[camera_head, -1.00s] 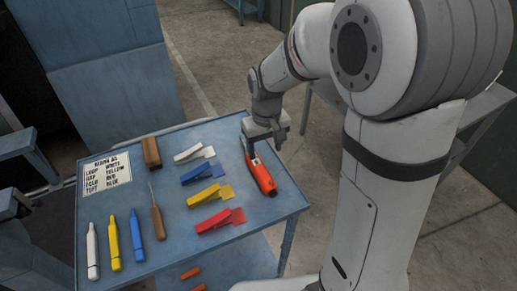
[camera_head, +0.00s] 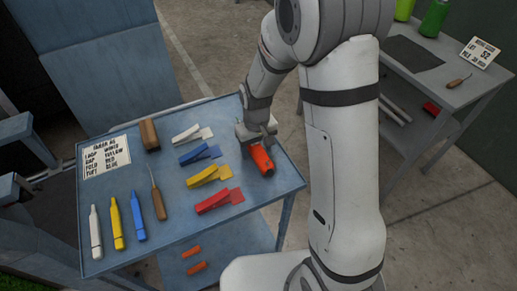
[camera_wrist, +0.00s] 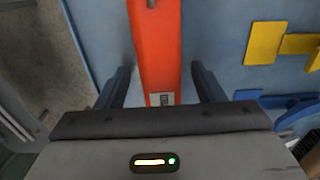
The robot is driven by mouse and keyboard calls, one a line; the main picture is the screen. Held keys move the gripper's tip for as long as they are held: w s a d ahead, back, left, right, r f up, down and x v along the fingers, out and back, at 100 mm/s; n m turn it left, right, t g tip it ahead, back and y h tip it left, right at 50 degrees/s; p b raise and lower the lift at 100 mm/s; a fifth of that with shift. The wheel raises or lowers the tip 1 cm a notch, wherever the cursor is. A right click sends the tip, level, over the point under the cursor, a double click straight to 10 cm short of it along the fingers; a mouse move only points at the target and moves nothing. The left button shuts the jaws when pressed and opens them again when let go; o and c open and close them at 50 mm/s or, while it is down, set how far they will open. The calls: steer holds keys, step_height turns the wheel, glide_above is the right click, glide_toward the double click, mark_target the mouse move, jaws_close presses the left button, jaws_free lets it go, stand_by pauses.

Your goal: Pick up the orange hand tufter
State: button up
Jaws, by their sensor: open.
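The orange hand tufter (camera_head: 264,162) lies near the right edge of the blue table. My gripper (camera_head: 257,142) is over its far part and hides that part in the head view. In the wrist view, the orange body of the tufter (camera_wrist: 156,45) runs lengthwise between the two fingers of my gripper (camera_wrist: 163,78). The fingers are apart, with a gap on each side of the tufter. A small grey label shows on its end near the palm. The gripper is open and holds nothing.
White, blue, yellow (camera_head: 208,175) and red (camera_head: 218,201) clips lie left of the tufter. White, yellow and blue (camera_head: 138,215) markers, an awl (camera_head: 158,200), a wooden block (camera_head: 149,134) and a card (camera_head: 106,157) lie farther left. A grey bench (camera_head: 465,95) stands at right.

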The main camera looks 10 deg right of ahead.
steer(key=c, duration=1.2)
steer(key=shift+c, duration=0.2)
